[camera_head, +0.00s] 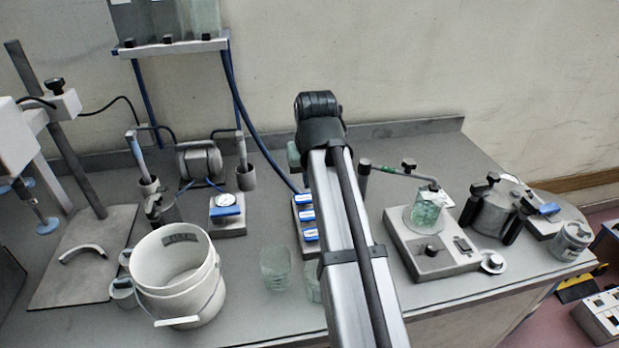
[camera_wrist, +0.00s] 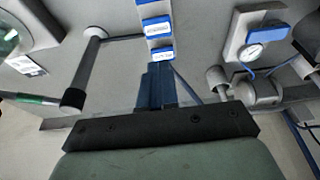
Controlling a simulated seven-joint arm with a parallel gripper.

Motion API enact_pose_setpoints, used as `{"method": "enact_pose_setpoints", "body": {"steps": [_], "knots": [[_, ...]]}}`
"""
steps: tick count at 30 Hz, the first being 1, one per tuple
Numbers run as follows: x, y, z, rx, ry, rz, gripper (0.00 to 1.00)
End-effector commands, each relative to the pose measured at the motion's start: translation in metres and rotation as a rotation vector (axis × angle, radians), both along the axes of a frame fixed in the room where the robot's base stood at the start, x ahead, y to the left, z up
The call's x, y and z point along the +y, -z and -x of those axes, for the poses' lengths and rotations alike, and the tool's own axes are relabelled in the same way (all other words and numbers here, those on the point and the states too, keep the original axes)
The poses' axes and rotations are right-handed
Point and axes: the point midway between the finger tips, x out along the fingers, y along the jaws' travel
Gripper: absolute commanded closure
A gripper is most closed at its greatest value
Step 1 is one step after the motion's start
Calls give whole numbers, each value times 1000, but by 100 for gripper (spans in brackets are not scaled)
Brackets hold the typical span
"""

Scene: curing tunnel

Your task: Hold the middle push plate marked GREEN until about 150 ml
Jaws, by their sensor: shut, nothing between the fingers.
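A dispenser block (camera_head: 297,208) carries three blue push plates with white labels, in a row left of my arm. The middle push plate (camera_head: 307,216) lies between the far plate (camera_head: 302,199) and the near plate (camera_head: 311,234). Their lettering is too small to read surely. In the wrist view the middle plate (camera_wrist: 157,28) lies beyond the far plate (camera_wrist: 162,54). My gripper (camera_wrist: 158,70) is shut and empty, its tips closest in the picture to the far plate; contact cannot be told. My arm hides the fingers in the head view. A clear beaker (camera_head: 313,285) is partly behind my arm.
Another clear beaker (camera_head: 275,268) and a white bucket (camera_head: 178,275) stand at the front left. A stirrer base (camera_head: 430,255) with a beaker of green contents is on the right. A blue gauge unit (camera_head: 227,214) and pump (camera_head: 199,160) stand left of the plates.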

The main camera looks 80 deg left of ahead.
Motion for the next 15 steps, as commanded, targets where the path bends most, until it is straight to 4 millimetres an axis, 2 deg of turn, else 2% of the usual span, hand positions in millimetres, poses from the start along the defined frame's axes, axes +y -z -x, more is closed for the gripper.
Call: {"method": "enact_pose_setpoints", "body": {"steps": [12,15], "knots": [[20,68,0,0,0,2,100],[19,83,0,0,0,2,100]]}}
